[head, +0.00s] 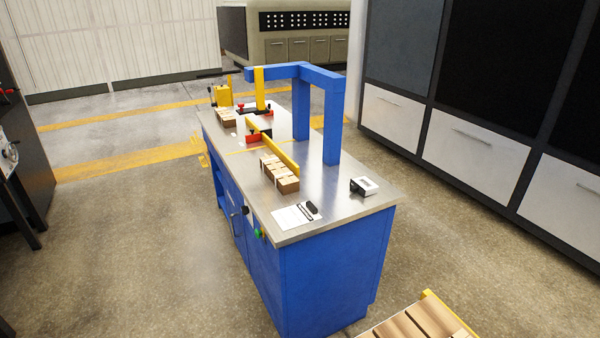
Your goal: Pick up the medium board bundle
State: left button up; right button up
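A bundle of brown boards with pale bands (281,176) lies on the steel top of a blue workbench (340,203), along the near side of a yellow fence (285,156). A smaller-looking brown bundle (226,119) lies at the far left end of the same bench. Larger-looking brown boards (408,326) show at the bottom edge, cut off by the frame. No label shows which bundle is the medium one. Neither of my grippers is in view.
A blue overhead frame (331,115) rises from the bench. Grey cabinets (480,145) line the right. Floor left of the bench (130,240) is clear.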

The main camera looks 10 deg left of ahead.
aim_at(284, 179)
jog(key=i+j+z, duration=0.25)
jog(key=z, duration=0.2)
jog(key=i+j+z, duration=0.15)
jog(key=j+z, duration=0.3)
jog(key=i+j+z, duration=0.1)
jog(key=j, duration=0.45)
jog(key=i+j+z, duration=0.1)
jog(key=j, duration=0.45)
jog(key=i+j+z, duration=0.1)
jog(key=i+j, duration=0.15)
jog(key=j, duration=0.3)
jog(key=i+j+z, duration=0.1)
jog(key=j, duration=0.45)
jog(key=i+j, duration=0.1)
jog(key=j, duration=0.5)
jog(key=i+j, duration=0.1)
jog(key=j, duration=0.5)
jog(key=i+j, duration=0.1)
jog(key=j, duration=0.45)
jog(key=i+j+z, duration=0.1)
jog(key=j, duration=0.5)
